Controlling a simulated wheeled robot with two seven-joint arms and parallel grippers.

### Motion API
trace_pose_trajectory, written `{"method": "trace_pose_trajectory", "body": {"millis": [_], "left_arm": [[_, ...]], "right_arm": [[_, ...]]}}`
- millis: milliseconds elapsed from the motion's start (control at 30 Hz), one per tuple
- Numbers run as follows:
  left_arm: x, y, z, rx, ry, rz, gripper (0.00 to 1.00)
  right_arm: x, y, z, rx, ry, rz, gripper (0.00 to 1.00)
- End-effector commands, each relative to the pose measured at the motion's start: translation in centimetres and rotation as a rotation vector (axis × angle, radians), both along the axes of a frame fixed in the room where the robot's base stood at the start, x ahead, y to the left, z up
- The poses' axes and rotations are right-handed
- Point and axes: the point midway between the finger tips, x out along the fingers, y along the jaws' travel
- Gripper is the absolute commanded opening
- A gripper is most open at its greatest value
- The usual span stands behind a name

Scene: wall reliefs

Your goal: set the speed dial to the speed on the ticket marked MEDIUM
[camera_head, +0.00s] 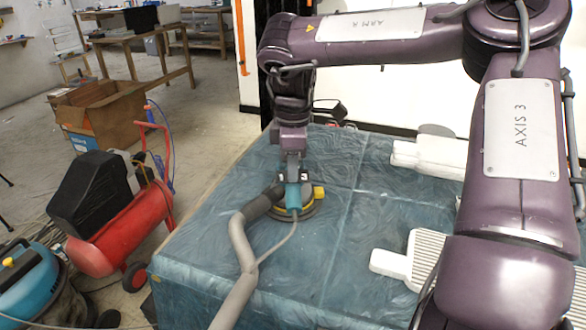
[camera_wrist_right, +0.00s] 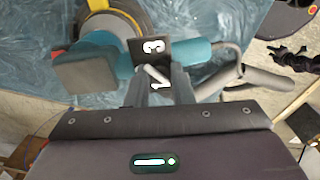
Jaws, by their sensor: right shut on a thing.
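A teal sander (camera_head: 292,197) with a round yellow and grey base rests on the blue film-covered table (camera_head: 340,215). My right gripper (camera_head: 292,172) points down onto the top of it. In the right wrist view the gripper (camera_wrist_right: 163,78) is shut around a small part at a black plate with the white figures 3 and 1, which looks like the speed dial (camera_wrist_right: 150,50). The fingers partly hide it, and its setting cannot be told. The sander's teal body (camera_wrist_right: 187,52) shows beside it. No ticket marked MEDIUM can be made out. My left gripper is not in view.
A grey hose (camera_head: 241,245) runs from the sander over the table's front. White ribbed pieces (camera_head: 425,250) and a white block (camera_head: 430,157) lie at the right. A red compressor (camera_head: 118,232) and a cardboard box (camera_head: 97,110) stand on the floor at left.

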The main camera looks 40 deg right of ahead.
Motion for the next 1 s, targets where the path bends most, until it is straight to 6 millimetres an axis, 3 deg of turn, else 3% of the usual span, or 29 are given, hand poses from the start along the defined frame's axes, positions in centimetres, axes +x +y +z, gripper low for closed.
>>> {"method": "trace_pose_trajectory", "body": {"millis": [400,967,1000], "left_arm": [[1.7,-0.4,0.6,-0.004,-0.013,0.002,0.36],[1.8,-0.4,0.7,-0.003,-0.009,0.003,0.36],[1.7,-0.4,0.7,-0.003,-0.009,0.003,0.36]], "right_arm": [[0.1,0.0,0.1,-0.001,-0.003,-0.195,0.0],[0.0,0.0,0.1,0.0,-0.002,-0.226,0.0],[0.0,0.0,0.1,0.0,-0.002,-0.225,0.24]]}}
